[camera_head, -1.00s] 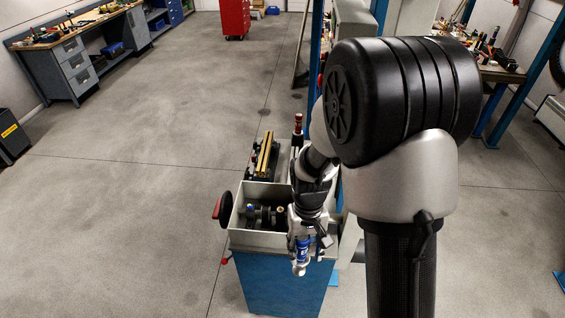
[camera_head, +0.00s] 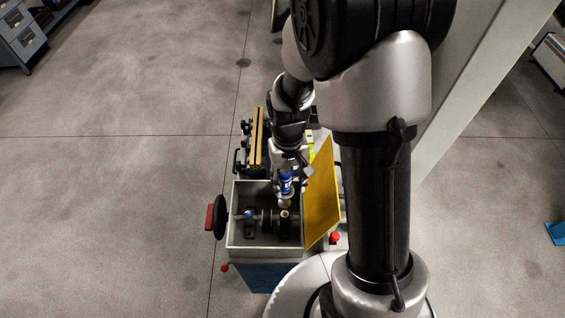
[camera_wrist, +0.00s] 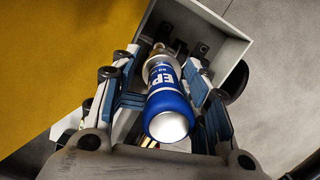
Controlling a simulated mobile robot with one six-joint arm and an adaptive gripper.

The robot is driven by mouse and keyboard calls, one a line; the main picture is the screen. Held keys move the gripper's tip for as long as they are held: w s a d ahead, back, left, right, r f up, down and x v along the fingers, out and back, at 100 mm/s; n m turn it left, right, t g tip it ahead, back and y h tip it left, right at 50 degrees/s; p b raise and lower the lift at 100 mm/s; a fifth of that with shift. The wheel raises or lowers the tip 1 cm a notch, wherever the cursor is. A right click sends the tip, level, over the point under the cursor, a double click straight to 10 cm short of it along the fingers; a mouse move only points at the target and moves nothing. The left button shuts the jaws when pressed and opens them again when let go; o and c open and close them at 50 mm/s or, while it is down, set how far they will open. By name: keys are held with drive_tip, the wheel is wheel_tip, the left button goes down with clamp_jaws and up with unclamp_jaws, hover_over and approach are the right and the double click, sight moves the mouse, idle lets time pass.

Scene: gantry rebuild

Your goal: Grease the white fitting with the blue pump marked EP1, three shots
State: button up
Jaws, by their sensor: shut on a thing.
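My gripper (camera_head: 287,172) is shut on a blue pump (camera_head: 286,184) above the open grey box. In the wrist view the pump (camera_wrist: 167,97) lies between the finger pads, with white lettering reading "EP" and the rest turned out of sight. Its brassy nozzle end (camera_wrist: 158,54) points away from the wrist into the box. Inside the box, a dark shaft assembly (camera_head: 266,221) has a blue-topped fitting (camera_head: 249,213) at left and a pale-topped fitting (camera_head: 284,213) at right, just below the nozzle. I cannot tell whether nozzle and fitting touch.
The grey box (camera_head: 235,247) stands on a blue cabinet (camera_head: 255,279). A yellow panel (camera_head: 322,197) stands open along its right side. A black handwheel with a red handle (camera_head: 217,217) sticks out at left. A black-and-yellow rail unit (camera_head: 257,142) lies behind.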

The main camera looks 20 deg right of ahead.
sight(289, 191)
drive_tip(key=shift+s+f+b, duration=0.4)
drive_tip(key=shift+f+b, duration=0.25)
drive_tip(key=shift+f, duration=0.1)
drive_tip(key=shift+w+f+b, duration=0.2)
drive_tip(key=shift+f+b, duration=1.2)
drive_tip(key=shift+f, duration=0.5)
drive_tip(key=shift+s, duration=0.1)
